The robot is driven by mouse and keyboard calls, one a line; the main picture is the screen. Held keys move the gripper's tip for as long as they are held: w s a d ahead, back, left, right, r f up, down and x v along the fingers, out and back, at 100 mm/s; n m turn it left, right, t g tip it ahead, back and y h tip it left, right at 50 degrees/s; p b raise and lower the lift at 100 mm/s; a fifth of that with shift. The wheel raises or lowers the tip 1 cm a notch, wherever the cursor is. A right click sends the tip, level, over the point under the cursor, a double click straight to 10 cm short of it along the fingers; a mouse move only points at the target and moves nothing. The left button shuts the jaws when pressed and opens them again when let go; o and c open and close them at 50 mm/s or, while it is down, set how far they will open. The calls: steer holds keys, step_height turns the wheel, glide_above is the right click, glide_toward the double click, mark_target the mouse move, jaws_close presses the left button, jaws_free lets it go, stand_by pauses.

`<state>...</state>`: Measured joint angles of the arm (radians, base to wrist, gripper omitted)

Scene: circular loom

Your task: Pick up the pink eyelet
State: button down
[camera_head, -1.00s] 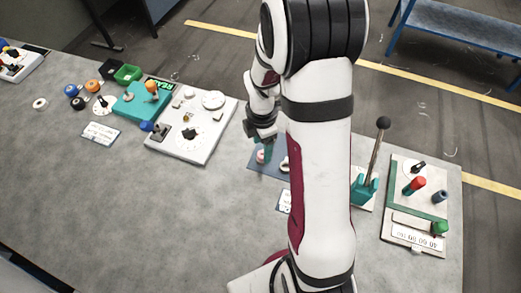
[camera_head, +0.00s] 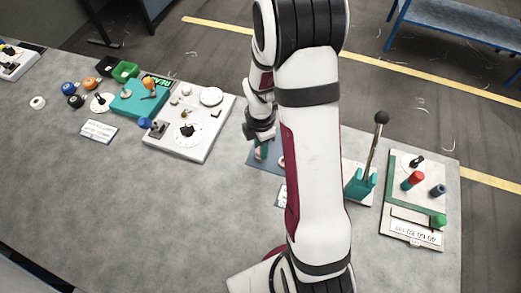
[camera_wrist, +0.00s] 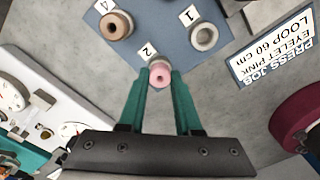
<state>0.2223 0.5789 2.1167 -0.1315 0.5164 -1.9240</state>
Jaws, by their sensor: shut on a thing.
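The pink eyelet (camera_wrist: 160,73) is a small pink ring. In the wrist view it sits between the green fingertips of my gripper (camera_wrist: 161,77), which are shut on it. It is beside the label "2" over the blue-grey mat (camera_wrist: 176,48); I cannot tell whether it still touches the mat. In the head view the pink eyelet (camera_head: 259,154) shows small under my gripper (camera_head: 261,147), and my arm hides part of the mat (camera_head: 256,163).
A brown eyelet (camera_wrist: 117,25) by label "4" and a pale grey eyelet (camera_wrist: 204,36) by label "1" are on the mat. A job card (camera_wrist: 275,45) lies to the right. A white dial panel (camera_head: 190,122) is left; a lever (camera_head: 372,155) stands right.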

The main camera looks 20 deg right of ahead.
step_height(320, 180, up, 4)
steer(key=shift+r, duration=0.1)
steer(key=s+d+r, duration=0.6)
steer(key=s+d, duration=0.2)
steer(key=shift+d+r, duration=0.25)
steer(key=shift+r, duration=0.15)
steer(key=c, duration=1.2)
jaws_free()
steer(key=shift+c, duration=0.2)
jaws_close()
steer(key=s+d, duration=0.3)
steer(key=d, duration=0.3)
steer(key=shift+w+d+f, duration=0.1)
steer(key=shift+f, duration=1.35)
steer(key=shift+w+d+f, duration=0.1)
steer(key=shift+f, duration=1.35)
